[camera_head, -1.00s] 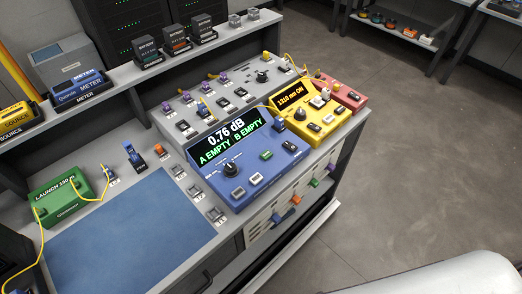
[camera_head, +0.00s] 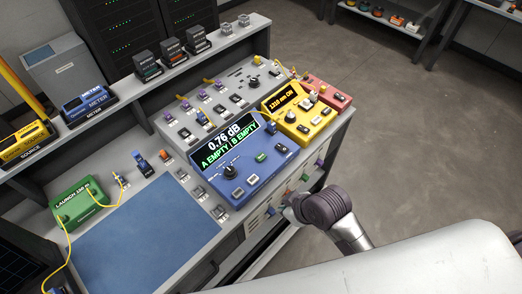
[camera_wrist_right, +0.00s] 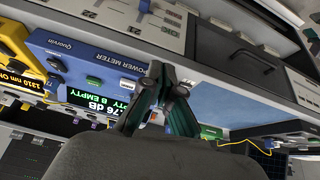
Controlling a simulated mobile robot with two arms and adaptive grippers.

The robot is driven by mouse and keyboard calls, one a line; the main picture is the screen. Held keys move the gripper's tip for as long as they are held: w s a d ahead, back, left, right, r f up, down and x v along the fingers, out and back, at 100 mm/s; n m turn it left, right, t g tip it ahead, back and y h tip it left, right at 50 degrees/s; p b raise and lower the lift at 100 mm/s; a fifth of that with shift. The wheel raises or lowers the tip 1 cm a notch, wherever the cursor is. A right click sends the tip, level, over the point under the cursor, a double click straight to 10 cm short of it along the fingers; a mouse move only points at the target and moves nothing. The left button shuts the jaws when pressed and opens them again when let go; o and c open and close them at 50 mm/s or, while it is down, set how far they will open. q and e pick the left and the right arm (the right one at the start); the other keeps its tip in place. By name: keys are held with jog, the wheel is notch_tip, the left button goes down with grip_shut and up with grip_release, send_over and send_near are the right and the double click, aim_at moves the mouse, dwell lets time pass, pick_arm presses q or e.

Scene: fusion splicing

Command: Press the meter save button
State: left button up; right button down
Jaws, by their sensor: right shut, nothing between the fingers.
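The blue power meter (camera_head: 243,203) stands on the bench and its screen reads 0.76 dB, A EMPTY, B EMPTY. Its sloped face has a black knob (camera_head: 230,171), a green button (camera_head: 262,157), a black button and two pale grey buttons (camera_head: 252,180). Their labels are too small to read, so I cannot tell which one is save. In the right wrist view the meter (camera_wrist_right: 92,58) lies beyond my right gripper (camera_wrist_right: 163,78), which is shut and empty. In the head view my right arm is at the bench's front edge, its fingertips not clear. My left gripper is not in view.
A yellow light source (camera_head: 290,128) and a red box (camera_head: 325,95) stand right of the meter. A blue mat (camera_head: 145,240) and a green launch box (camera_head: 78,202) with yellow fibre are to the left. Small clips line the mat. A shelf runs behind.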

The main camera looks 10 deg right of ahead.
jog(key=w+a+r+n+y, duration=0.35)
jog(key=w+a+n, duration=0.2)
jog(key=w, duration=0.45)
notch_tip(320, 180, up, 3)
jog(key=n+t, duration=0.2)
jog(key=n, duration=0.3)
send_over(262, 157)
jog(key=shift+d+p, duration=0.1)
jog(key=shift+p, duration=0.2)
notch_tip(262, 157, down, 9)
jog(key=b, duration=0.7)
jog(key=shift+r, duration=0.1)
jog(key=shift+f+b, duration=0.4)
